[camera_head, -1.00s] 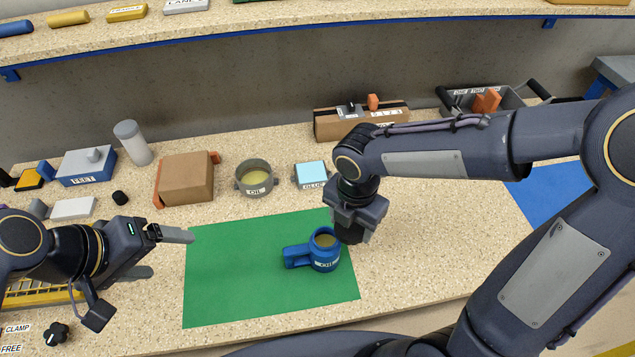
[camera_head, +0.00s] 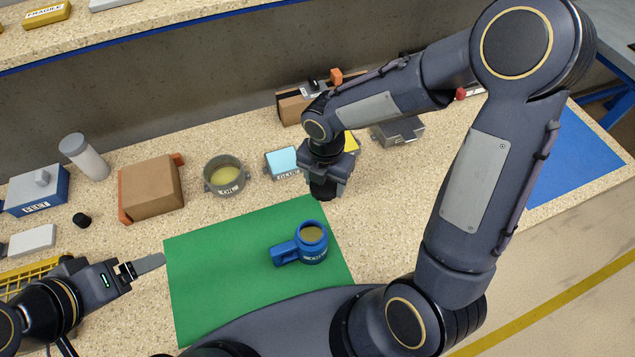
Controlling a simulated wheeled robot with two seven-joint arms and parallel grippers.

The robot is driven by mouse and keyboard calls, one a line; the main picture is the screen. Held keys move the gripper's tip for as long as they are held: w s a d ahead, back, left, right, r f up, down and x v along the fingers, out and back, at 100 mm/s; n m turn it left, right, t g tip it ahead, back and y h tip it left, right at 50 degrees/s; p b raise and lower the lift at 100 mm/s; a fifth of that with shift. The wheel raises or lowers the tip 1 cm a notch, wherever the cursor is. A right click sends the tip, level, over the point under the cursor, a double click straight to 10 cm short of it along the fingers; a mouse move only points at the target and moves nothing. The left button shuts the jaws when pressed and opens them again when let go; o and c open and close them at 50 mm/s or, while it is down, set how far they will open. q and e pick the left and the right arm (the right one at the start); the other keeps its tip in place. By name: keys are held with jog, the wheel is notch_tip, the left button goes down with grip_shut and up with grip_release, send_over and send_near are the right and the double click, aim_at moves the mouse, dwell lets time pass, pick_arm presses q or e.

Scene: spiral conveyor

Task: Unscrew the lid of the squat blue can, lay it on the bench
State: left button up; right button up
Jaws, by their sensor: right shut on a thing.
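The squat blue can (camera_head: 313,240), with a side handle and a white label, stands upright on the green mat (camera_head: 215,285). Its top is open and shows a brownish inside. My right gripper (camera_head: 323,180) points down behind the can, near the mat's far right corner. It is shut on a dark round piece, seemingly the lid (camera_head: 322,189), partly covered by the jaws. I cannot tell whether that piece touches the bench. My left gripper (camera_head: 140,268) is at the mat's left edge, empty, one finger showing clearly and set to the side as when it was open.
Behind the mat stand a grey pot (camera_head: 224,176) labelled OIL, a pale blue GLUE box (camera_head: 282,163) and a brown box (camera_head: 150,187). A grey metal thing (camera_head: 398,131) lies right of my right gripper. The bench (camera_head: 395,190) right of the mat is bare.

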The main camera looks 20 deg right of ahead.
jog(key=w+f, duration=0.1)
jog(key=f, duration=0.1)
jog(key=w+f, duration=0.4)
jog(key=shift+d, duration=0.25)
jog(key=shift+f, duration=1.5)
jog(key=shift+f+b, duration=0.2)
jog(key=shift+b, duration=0.2)
jog(key=o, duration=1.1)
